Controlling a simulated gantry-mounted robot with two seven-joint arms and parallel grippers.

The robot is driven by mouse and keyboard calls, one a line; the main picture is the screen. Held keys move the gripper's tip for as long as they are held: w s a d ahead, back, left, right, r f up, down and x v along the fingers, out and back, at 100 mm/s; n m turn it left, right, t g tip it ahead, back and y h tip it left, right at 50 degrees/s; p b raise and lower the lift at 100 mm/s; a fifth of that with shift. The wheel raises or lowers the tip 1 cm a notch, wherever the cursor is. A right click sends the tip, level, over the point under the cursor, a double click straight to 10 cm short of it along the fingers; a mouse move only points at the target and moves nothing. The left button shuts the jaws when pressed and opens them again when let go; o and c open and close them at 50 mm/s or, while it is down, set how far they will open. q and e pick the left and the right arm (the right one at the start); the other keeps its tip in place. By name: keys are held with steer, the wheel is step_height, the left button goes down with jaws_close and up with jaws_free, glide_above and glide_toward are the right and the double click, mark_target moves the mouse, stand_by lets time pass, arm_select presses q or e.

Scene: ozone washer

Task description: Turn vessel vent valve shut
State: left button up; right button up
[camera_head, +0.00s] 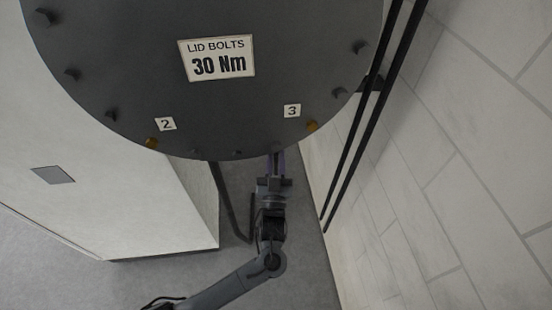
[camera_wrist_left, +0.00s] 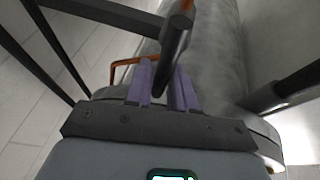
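My left gripper (camera_head: 277,155) reaches up from below to the underside of the dark round vessel lid (camera_head: 120,60) in the head view; its fingertips are partly hidden by the lid's rim. In the left wrist view, the two purple fingers (camera_wrist_left: 164,80) stand apart. A dark lever-like bar (camera_wrist_left: 172,48) slants down into the gap between them. It may be the vent valve's handle, but no label shows it. I cannot tell whether the fingers touch the bar. My right gripper is in neither view.
The lid has bolts around its edge and a "30 Nm" label (camera_head: 217,59). A pale cabinet (camera_head: 120,190) stands left, a tiled wall (camera_head: 450,180) with dark pipes (camera_head: 365,115) right. A grey cylinder (camera_wrist_left: 210,50) and an orange bent rod (camera_wrist_left: 120,66) lie close to the fingers.

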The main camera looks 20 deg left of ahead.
arm_select(q)
jaws_close()
steer(key=shift+d+r+m+h+p, duration=0.1)
steer(key=shift+r+m+h+p, duration=0.1)
steer(key=shift+m+h+p, duration=0.55)
steer(key=shift+w+d+f+m+g+h+p, duration=0.25)
steer(key=shift+f+m+g+h+p, duration=0.5)
steer(key=shift+m+p, duration=2.15)
steer(key=shift+w+d+f+m+g+h+p, duration=0.15)
steer(key=shift+d+m+g+h+p, duration=0.6)
steer(key=shift+m+p, duration=2.2)
steer(key=shift+w+a+f+m+g+h+p, duration=0.15)
steer(key=shift+f+m+g+h+p, duration=0.25)
steer(key=shift+m+g+p, duration=1.65)
steer(key=shift+f+m+t+p, duration=0.1)
steer(key=shift+m+t+p, duration=0.55)
steer(key=shift+m, duration=0.6)
